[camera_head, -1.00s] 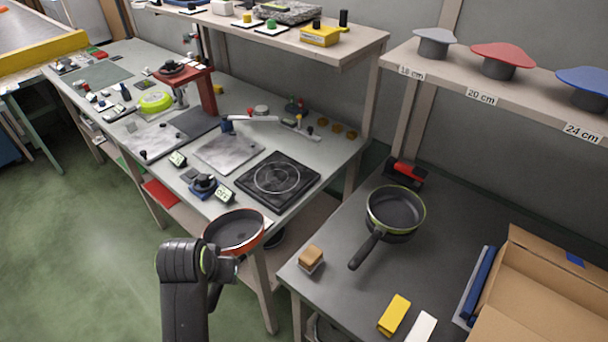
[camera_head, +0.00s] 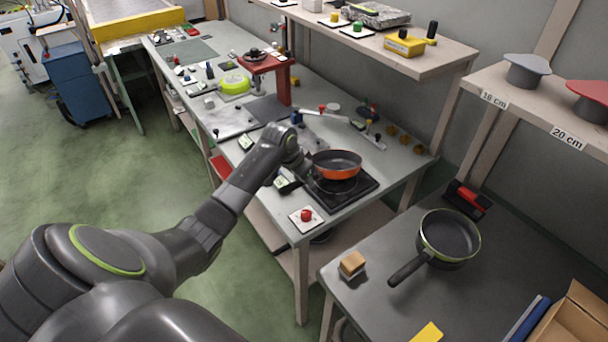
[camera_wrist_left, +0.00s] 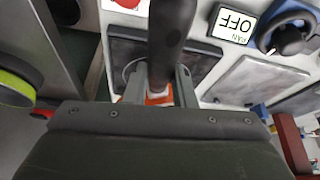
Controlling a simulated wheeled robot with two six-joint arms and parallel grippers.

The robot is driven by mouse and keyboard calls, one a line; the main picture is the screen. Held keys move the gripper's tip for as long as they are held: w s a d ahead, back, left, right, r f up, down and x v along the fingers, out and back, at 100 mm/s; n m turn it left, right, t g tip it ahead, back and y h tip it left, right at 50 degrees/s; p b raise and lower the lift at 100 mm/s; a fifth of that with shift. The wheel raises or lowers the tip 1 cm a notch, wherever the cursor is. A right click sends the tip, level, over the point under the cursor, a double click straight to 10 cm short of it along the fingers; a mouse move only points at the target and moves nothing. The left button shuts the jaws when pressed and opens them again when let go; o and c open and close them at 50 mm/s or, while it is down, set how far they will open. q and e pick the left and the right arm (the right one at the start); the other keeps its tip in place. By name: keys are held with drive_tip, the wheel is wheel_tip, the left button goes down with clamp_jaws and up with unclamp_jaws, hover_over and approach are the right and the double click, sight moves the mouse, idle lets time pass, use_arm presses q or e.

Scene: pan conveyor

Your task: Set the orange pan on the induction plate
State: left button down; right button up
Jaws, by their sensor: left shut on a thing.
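The orange pan (camera_head: 338,173), with a dark inside, is over the black induction plate (camera_head: 362,188) on the long workbench. It looks level; I cannot tell whether its base touches the plate. My left gripper (camera_head: 304,168) is at the pan's left side. In the left wrist view the gripper (camera_wrist_left: 157,88) is shut on the pan's dark handle (camera_wrist_left: 171,30), and only a bit of orange shows between the fingers. The induction plate (camera_wrist_left: 203,62) lies beyond the handle there. My right gripper is not in view.
A red button (camera_head: 306,215) on a white base is at the bench's near corner. An "OFF" fan display (camera_wrist_left: 233,24) and a blue-based knob (camera_wrist_left: 287,36) are close by. A green-rimmed pan (camera_head: 449,237) and a sponge block (camera_head: 352,264) are on the right table.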

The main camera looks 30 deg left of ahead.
use_arm(q)
drive_tip(key=shift+w, duration=0.1)
drive_tip(key=f+b, duration=0.4)
drive_tip(key=b, duration=0.1)
drive_tip(key=shift+s+f+b, duration=0.1)
drive_tip(key=shift+s+b, duration=0.1)
drive_tip(key=shift+b, duration=0.1)
drive_tip(key=shift+s+f, duration=0.1)
drive_tip(key=shift+f, duration=1)
drive_tip(key=shift+w, duration=0.2)
drive_tip(key=shift+s+f, duration=0.25)
drive_tip(key=shift+f, duration=0.5)
drive_tip(key=c, duration=1.6)
unclamp_jaws()
drive_tip(key=o, duration=0.5)
drive_tip(key=shift+w, duration=0.25)
drive_tip(key=shift+c, duration=0.2)
drive_tip(key=shift+r, duration=0.1)
